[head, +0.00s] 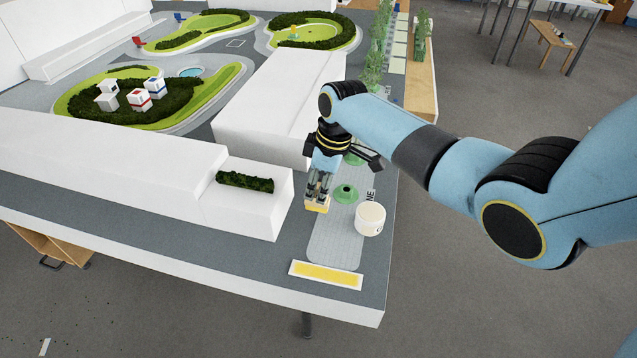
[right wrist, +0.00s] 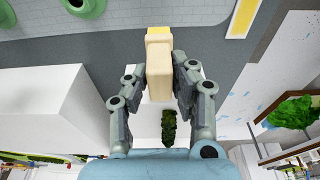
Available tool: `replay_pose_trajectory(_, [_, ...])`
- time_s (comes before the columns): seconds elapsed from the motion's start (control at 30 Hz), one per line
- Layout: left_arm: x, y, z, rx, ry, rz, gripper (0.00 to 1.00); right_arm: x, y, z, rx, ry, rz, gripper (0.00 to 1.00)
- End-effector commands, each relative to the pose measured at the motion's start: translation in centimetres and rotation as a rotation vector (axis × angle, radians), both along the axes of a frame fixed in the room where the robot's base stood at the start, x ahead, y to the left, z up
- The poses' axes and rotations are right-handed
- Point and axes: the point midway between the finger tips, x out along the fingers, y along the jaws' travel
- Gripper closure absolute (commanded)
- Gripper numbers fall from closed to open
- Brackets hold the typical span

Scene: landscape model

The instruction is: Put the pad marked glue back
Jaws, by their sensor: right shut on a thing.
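My right gripper (head: 318,194) is shut on a small cream and yellow block-shaped pad (head: 316,207), held over the near right part of the model table. In the right wrist view the pad (right wrist: 158,66) sits between both fingers (right wrist: 154,85) and sticks out past their tips. No word can be read on its visible sides, so I cannot tell if it is marked glue. A grey rounded mat (head: 335,247) lies below and beside it. A white tray strip with a yellow inlay (head: 326,274) lies at the mat's near end. My left gripper is not in view.
A white round tub (head: 370,219) and a green ring-shaped holder (head: 346,193) stand just right of the gripper. A white block with a green hedge (head: 245,181) stands to the left. The table's front edge (head: 340,310) is close by.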

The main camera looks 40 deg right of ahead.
Motion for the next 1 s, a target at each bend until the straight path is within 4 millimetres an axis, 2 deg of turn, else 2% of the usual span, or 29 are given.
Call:
replay_pose_trajectory(0.5, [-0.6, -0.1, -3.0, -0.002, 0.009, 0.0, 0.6, 0.0, 0.0, -4.1, 0.0, -0.002, 0.001, 1.0])
replay_pose_trajectory(0.7, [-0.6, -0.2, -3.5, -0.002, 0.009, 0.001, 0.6, 0.0, 0.0, -4.9, 0.001, -0.001, 0.001, 1.0])
replay_pose_trajectory(1.0, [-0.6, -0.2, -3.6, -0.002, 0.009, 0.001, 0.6, 0.0, 0.0, -5.1, 0.0, -0.002, 0.001, 1.0])
